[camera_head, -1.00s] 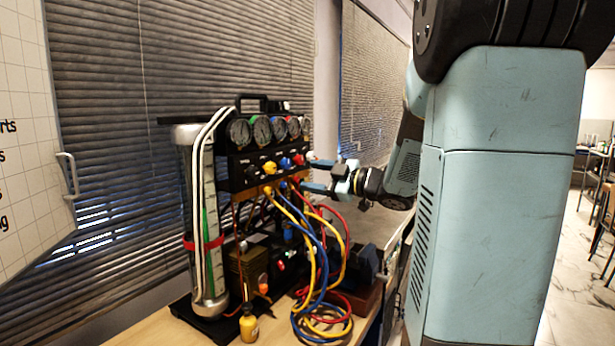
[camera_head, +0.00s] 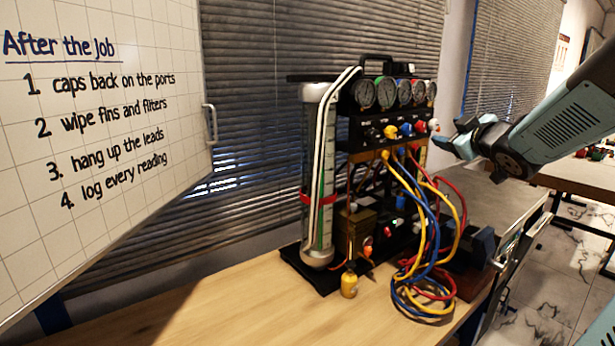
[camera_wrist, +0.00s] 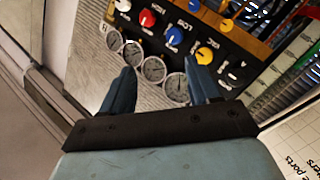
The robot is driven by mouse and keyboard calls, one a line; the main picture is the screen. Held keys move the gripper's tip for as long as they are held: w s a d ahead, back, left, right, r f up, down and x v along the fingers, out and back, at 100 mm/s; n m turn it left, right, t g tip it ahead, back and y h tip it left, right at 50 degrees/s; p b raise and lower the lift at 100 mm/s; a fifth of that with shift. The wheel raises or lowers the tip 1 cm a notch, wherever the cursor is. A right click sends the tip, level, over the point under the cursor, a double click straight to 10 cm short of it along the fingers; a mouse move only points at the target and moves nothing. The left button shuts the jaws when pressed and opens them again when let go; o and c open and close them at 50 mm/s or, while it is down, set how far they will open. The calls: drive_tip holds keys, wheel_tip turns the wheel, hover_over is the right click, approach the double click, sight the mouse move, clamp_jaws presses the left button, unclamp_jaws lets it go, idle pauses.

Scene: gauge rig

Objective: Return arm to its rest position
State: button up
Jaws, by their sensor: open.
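My gripper (camera_head: 455,139) is at the right of the gauge rig in the head view, open and empty, with a gap between it and the rig. My arm (camera_head: 570,120) reaches in from the right edge. In the wrist view my open gripper (camera_wrist: 165,88) has its two blue fingers apart, with the rig's panel (camera_wrist: 190,35) beyond them. The gauge rig (camera_head: 370,129) stands on the wooden bench, with a row of round gauges, coloured knobs, and yellow, blue and red hoses (camera_head: 425,230).
A dark vise-like block (camera_head: 482,248) is right of the hoses. A whiteboard (camera_head: 90,150) fills the left. The bench's left front is clear.

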drive_tip(key=s+a+f+m+g, duration=0.3)
drive_tip(key=s, duration=0.5)
drive_tip(key=s+a+f+m+g+h, duration=0.1)
drive_tip(key=s+a+f+m+g, duration=0.2)
drive_tip(key=s, duration=0.6)
drive_tip(key=s+a+f+m+g, duration=0.3)
drive_tip(key=s+a+f+g, duration=0.1)
drive_tip(key=s, duration=0.5)
drive_tip(key=shift+a+f+g+h, duration=0.15)
drive_tip(key=shift+f+g+h, duration=0.3)
drive_tip(key=shift+g, duration=0.15)
drive_tip(key=shift+s, duration=0.1)
drive_tip(key=shift+c, duration=0.2)
